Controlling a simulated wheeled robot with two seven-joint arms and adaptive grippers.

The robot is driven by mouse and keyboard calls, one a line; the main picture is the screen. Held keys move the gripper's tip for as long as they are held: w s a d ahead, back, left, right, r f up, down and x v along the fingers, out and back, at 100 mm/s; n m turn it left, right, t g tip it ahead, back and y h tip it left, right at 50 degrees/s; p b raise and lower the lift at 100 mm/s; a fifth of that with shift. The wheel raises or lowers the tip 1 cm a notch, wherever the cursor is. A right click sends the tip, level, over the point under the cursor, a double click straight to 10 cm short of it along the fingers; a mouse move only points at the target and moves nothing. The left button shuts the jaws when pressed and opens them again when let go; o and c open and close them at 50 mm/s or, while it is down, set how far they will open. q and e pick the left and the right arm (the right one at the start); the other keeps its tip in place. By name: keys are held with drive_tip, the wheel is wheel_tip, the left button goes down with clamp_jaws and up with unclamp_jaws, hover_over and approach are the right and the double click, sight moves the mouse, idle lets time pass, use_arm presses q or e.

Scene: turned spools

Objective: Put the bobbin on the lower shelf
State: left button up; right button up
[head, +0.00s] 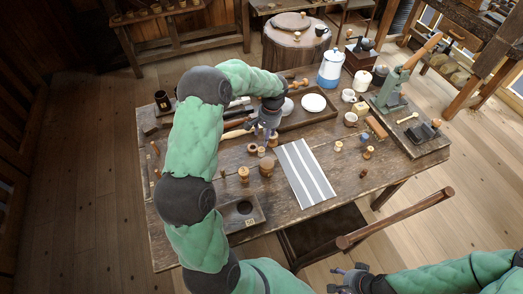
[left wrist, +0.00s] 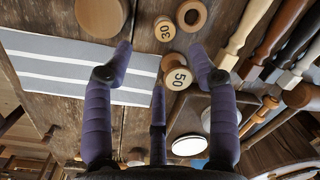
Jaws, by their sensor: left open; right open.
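A small wooden spool marked 50 (left wrist: 178,77) lies between the spread fingers of my left gripper (left wrist: 163,62) in the left wrist view. The fingers are open and do not close on it. In the head view my left gripper (head: 266,124) hangs over the workbench, just beyond a group of small spools. A spool marked 30 (left wrist: 165,29) and a wooden ring-like piece (left wrist: 190,15) are beside it. I cannot tell for certain which spool is the bobbin. My right gripper (head: 349,279) is open and empty at the bottom. I cannot make out a lower shelf.
A chair (head: 325,235) is in front.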

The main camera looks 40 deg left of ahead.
use_arm(q)
drive_tip(key=d+m+y, duration=0.1)
drive_tip(key=m, duration=0.4)
drive_tip(key=m+g+y+b, duration=0.1)
drive_tip(key=m+y+b, duration=0.15)
drive_tip(key=m, duration=0.65)
hover_over(262, 149)
drive_tip(key=d, duration=0.2)
drive_tip(key=shift+h, duration=0.25)
drive_tip(key=f, duration=0.5)
drive_tip(key=shift+w+a+f, duration=0.1)
drive_tip(key=shift+w+f, duration=0.3)
drive_tip(key=b+x, duration=0.2)
drive_tip(key=x, duration=0.3)
drive_tip(key=shift+f, duration=0.1)
drive_tip(key=c, duration=0.9)
drive_tip(key=shift+c, duration=0.2)
